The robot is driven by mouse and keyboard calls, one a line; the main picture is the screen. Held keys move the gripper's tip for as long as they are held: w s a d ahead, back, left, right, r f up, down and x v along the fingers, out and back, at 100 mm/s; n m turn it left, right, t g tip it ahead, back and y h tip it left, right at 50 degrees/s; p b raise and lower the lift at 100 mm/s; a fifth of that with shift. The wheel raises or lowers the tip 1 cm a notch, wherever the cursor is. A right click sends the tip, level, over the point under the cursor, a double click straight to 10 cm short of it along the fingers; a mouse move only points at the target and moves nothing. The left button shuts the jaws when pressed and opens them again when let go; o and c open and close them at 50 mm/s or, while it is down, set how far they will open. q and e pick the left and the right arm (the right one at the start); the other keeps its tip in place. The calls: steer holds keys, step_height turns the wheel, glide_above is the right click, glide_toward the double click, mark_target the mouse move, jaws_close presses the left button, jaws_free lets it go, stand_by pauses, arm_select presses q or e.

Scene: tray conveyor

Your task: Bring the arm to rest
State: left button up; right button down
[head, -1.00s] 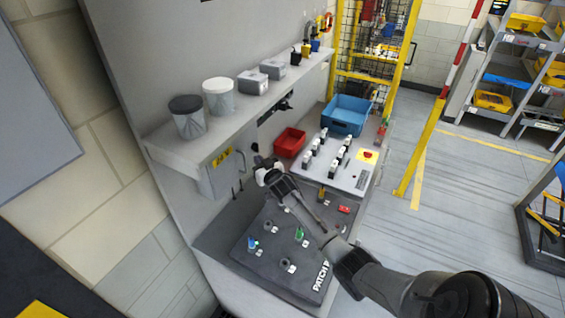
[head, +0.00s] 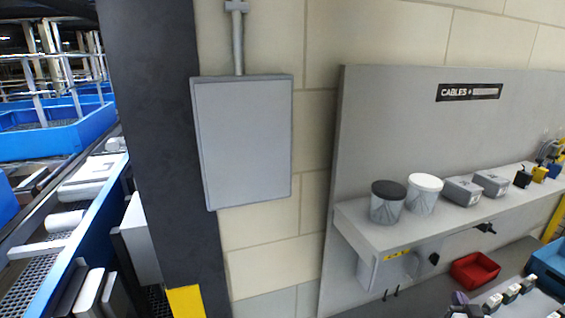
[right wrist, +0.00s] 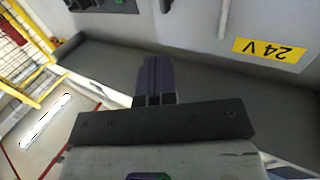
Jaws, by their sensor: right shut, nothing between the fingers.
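My right gripper (head: 461,300) shows only in part at the bottom edge of the head view, in front of the workbench. In the right wrist view its two dark purple fingers (right wrist: 154,72) are together, shut and empty. They point over a dark grey surface, apart from the grey box with the yellow 24 V label (right wrist: 269,50). Most of the right arm is out of the head view. My left gripper is in neither view.
The bench shelf (head: 360,222) carries tubs and grey boxes. Below are a red bin (head: 475,270) and, at the right edge, a blue bin (head: 548,262). A wall cabinet (head: 243,140) and dark pillar (head: 160,130) stand left, beside a conveyor with blue trays (head: 60,138).

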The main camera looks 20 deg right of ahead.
step_height(320, 180, down, 4)
steer(key=s+n+g, duration=0.1)
steer(key=s+g, duration=0.1)
steer(key=g, duration=0.3)
steer(key=s+a+f+n+g+y, duration=0.15)
steer(key=s+a, duration=0.35)
steer(key=a, duration=0.6)
steer(key=s+a+n+g+y, duration=0.1)
steer(key=s+a+n+y, duration=0.3)
steer(key=a, duration=0.6)
steer(key=s+a+f+n+g+y, duration=0.1)
steer(key=s+a+g, duration=0.1)
steer(key=s+a, duration=0.65)
steer(key=s+a+f+g+y, duration=0.25)
steer(key=s+a+f, duration=0.35)
steer(key=s+a, duration=0.45)
step_height(320, 180, up, 12)
steer(key=p, duration=1.2)
steer(key=shift+h, duration=0.3)
steer(key=shift+r, duration=0.1)
